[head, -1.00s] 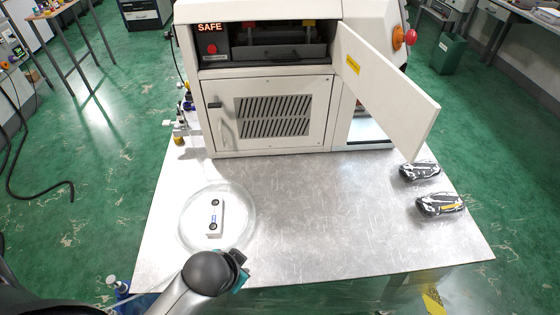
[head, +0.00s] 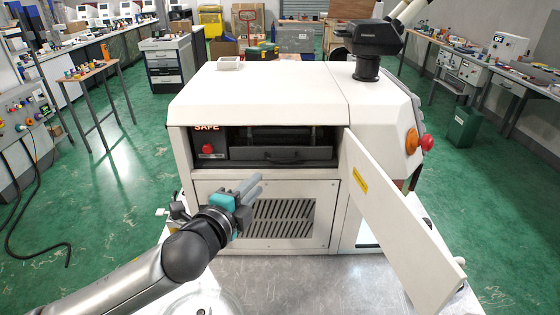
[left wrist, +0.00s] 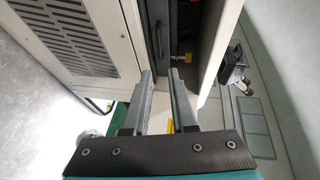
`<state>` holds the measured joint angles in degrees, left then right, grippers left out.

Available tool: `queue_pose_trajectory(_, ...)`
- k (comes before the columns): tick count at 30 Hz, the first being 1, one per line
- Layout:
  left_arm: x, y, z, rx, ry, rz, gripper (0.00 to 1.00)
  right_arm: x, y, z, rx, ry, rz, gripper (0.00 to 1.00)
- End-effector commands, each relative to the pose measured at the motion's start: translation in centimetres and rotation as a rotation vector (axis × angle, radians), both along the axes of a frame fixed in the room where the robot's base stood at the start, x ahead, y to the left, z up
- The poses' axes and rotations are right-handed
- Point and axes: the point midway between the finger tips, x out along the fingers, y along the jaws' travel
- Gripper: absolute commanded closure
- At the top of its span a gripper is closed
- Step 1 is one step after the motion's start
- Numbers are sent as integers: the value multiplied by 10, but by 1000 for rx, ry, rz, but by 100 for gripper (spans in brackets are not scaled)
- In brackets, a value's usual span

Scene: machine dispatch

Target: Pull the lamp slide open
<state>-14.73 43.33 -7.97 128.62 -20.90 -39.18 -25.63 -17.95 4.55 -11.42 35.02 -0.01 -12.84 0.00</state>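The lamp slide (head: 255,154) is a dark drawer front with a bar handle (head: 284,159), set in the open upper bay of the white machine (head: 262,95). My left gripper (head: 259,183) is in front of the machine, before the vented panel and below the slide in the head view. In the left wrist view its two grey fingers (left wrist: 162,80) are apart with nothing between them. They point toward the dark slide front, where the handle (left wrist: 157,38) shows just beyond the tips, apart from them. The slide looks pushed in. My right gripper is not in view.
A white door (head: 395,225) stands swung open to the right of the bay. A red button (head: 207,149) and a partly cut-off SAFE display (head: 207,127) are left of the slide. The metal table (head: 320,285) is clear in front.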

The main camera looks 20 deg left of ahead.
Motion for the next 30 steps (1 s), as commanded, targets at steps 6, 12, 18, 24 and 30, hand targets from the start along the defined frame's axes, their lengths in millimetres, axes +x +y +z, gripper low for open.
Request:
queue_pose_trajectory(6,28,2,-4,-2,-2,3,75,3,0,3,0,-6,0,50)
queue_pose_trajectory(12,55,3,-9,-4,0,3,75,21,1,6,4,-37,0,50)
queue_pose_trajectory(18,82,4,-14,-3,0,4,75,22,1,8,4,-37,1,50)
queue_pose_trajectory(24,107,5,-19,-4,1,2,75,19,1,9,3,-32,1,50)
queue_pose_trajectory(30,125,6,-23,-4,1,2,75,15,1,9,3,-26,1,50)
